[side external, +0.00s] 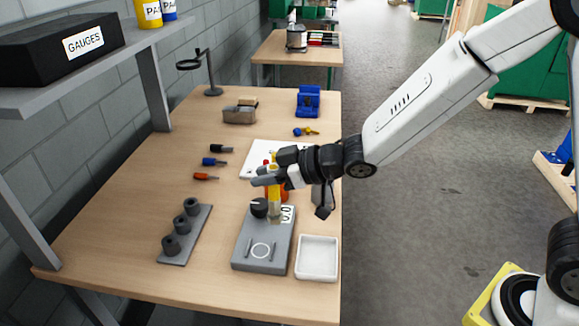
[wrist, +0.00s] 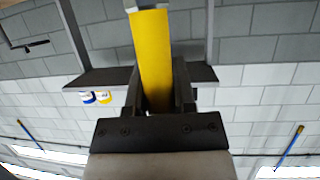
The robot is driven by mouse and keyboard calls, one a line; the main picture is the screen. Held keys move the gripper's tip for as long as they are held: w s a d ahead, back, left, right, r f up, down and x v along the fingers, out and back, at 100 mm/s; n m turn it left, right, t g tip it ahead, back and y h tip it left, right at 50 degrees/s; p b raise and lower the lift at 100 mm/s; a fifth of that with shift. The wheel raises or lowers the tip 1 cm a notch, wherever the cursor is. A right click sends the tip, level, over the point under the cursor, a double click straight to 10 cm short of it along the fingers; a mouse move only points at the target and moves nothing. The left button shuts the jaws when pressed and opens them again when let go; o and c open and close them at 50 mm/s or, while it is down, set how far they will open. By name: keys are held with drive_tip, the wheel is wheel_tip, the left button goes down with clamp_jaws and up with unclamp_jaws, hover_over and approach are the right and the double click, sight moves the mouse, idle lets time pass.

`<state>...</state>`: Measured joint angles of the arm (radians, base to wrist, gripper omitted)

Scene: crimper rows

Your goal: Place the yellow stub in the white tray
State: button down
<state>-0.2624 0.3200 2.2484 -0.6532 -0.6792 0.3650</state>
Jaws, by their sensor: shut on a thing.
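My gripper (side external: 272,181) is shut on the yellow stub (side external: 275,204) and holds it about upright above the back of the grey device. In the wrist view the yellow stub (wrist: 151,60) stands between the two dark fingers of my gripper (wrist: 158,88), with a grey metal end at the top edge. In the side view its lower end looks pale, close to the device's knob and display; I cannot tell whether it touches. The white tray (side external: 317,275) is empty, at the front right of the table.
The grey device (side external: 262,262) sits left of the tray. A grey rack (side external: 190,245) with three dark cylinders stands farther left. Black, blue (side external: 214,162) and orange (side external: 205,177) stubs lie behind it. A white sheet and a red-orange object are partly hidden behind my gripper.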

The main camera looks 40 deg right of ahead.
drive_tip(key=s+d+f+n+g+y, duration=0.2)
drive_tip(key=s+d+f, duration=0.1)
drive_tip(key=s+d, duration=0.2)
drive_tip(key=shift+s+d+n, duration=0.4)
drive_tip(key=shift+s, duration=0.7)
drive_tip(key=shift+f, duration=0.1)
drive_tip(key=shift+f, duration=2.1)
drive_tip(key=shift+f, duration=1.8)
drive_tip(key=shift+f, duration=0.15)
